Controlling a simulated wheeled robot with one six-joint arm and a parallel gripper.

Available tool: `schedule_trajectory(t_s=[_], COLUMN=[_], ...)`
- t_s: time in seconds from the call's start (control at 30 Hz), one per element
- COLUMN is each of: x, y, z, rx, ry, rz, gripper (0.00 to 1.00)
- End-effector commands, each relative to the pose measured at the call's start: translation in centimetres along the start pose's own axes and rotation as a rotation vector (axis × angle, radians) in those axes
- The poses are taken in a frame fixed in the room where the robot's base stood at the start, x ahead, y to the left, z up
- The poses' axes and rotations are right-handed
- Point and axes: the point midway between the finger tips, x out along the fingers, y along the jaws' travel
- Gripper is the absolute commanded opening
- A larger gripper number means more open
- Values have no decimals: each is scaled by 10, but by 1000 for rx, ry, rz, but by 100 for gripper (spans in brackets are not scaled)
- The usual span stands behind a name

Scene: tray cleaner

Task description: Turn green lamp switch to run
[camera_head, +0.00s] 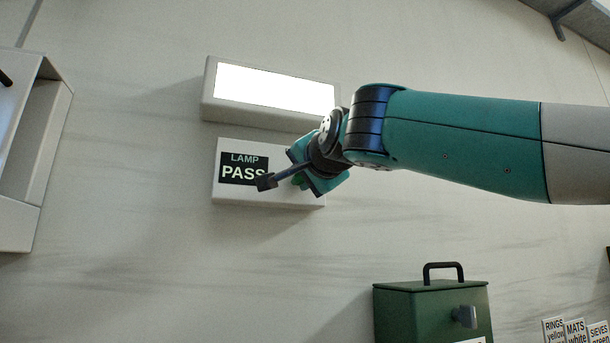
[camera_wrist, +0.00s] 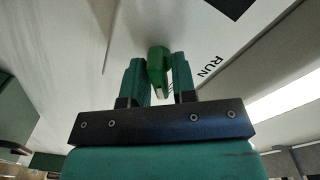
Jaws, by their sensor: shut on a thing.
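The lamp switch box (camera_head: 284,202) is a white wall box with a black sign (camera_head: 240,168) reading "LAMP PASS". My gripper (camera_head: 298,181) is at the right part of its face and hides most of the switch there. A bit of green switch (camera_head: 297,180) shows beside the gripper. In the wrist view, the green switch knob (camera_wrist: 158,68) stands between the two fingers of my gripper (camera_wrist: 160,80), which are shut on it. The word "RUN" (camera_wrist: 211,68) is printed on the box face to the right of the knob in that view.
A lit white lamp panel (camera_head: 275,90) is on the wall just above the switch box. A green case (camera_head: 430,310) with a black handle stands below right. A pale wall cabinet (camera_head: 40,140) is at the left. Small label cards (camera_head: 574,331) stand at the lower right.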

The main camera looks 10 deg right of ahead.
Motion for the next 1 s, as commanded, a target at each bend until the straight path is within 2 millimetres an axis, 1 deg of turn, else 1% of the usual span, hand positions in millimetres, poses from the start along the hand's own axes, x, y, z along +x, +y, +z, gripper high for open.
schedule_trajectory(t_s=[0.7,1.0], x=[0,0], y=[-2,-2], z=[1,2], rx=[-639,-834], ry=[-1,-2], rz=[2,2], gripper=[2,2])
